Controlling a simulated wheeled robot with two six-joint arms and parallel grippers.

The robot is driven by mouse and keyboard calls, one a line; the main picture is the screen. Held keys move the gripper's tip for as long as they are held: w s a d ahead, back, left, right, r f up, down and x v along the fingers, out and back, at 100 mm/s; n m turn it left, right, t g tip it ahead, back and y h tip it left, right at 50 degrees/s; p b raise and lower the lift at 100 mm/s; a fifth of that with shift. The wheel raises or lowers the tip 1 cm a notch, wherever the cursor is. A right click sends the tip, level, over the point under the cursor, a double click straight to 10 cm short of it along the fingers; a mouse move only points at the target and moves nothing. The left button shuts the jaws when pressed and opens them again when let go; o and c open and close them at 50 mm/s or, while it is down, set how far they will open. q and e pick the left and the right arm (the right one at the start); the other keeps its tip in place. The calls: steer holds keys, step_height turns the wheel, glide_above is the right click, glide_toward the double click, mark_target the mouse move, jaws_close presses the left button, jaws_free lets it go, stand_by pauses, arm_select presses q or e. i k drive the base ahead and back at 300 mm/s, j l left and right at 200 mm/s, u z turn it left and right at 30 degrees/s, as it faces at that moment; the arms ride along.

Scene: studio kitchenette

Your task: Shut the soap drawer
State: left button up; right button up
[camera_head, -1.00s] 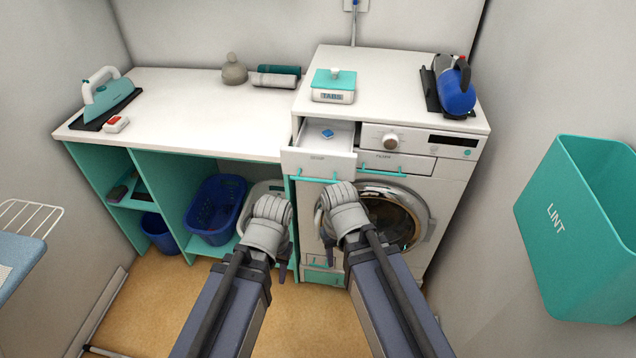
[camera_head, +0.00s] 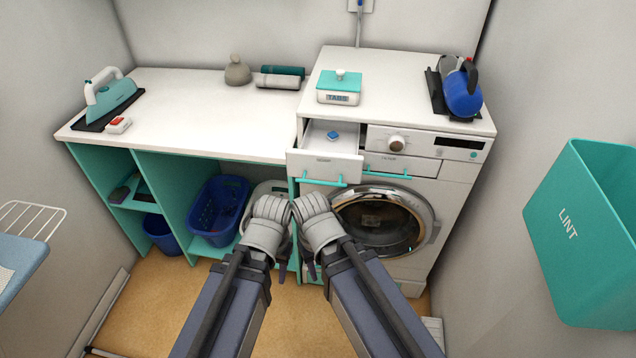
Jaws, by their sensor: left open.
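The soap drawer (camera_head: 322,166) is pulled out at the upper left of the washing machine's front. It has a white front with a teal bar handle (camera_head: 323,181), and a small blue tab (camera_head: 332,135) lies inside it. My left gripper (camera_head: 281,264) is open, low in front of the machine's left edge, and looks empty. My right gripper (camera_head: 309,266) is beside it, below the drawer front and left of the round door. The fingers of both are mostly hidden behind the grey wrists. Neither appears to touch the drawer.
The washing machine (camera_head: 458,185) has a round glass door (camera_head: 378,222). A counter (camera_head: 200,125) with baskets below adjoins on the left. A teal lint bin (camera_head: 590,235) hangs at right.

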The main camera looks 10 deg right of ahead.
mark_target(318, 157)
steer(key=j+z, duration=0.3)
steer(key=j, duration=0.5)
steer(key=j+z, duration=0.25)
steer(key=j, duration=0.5)
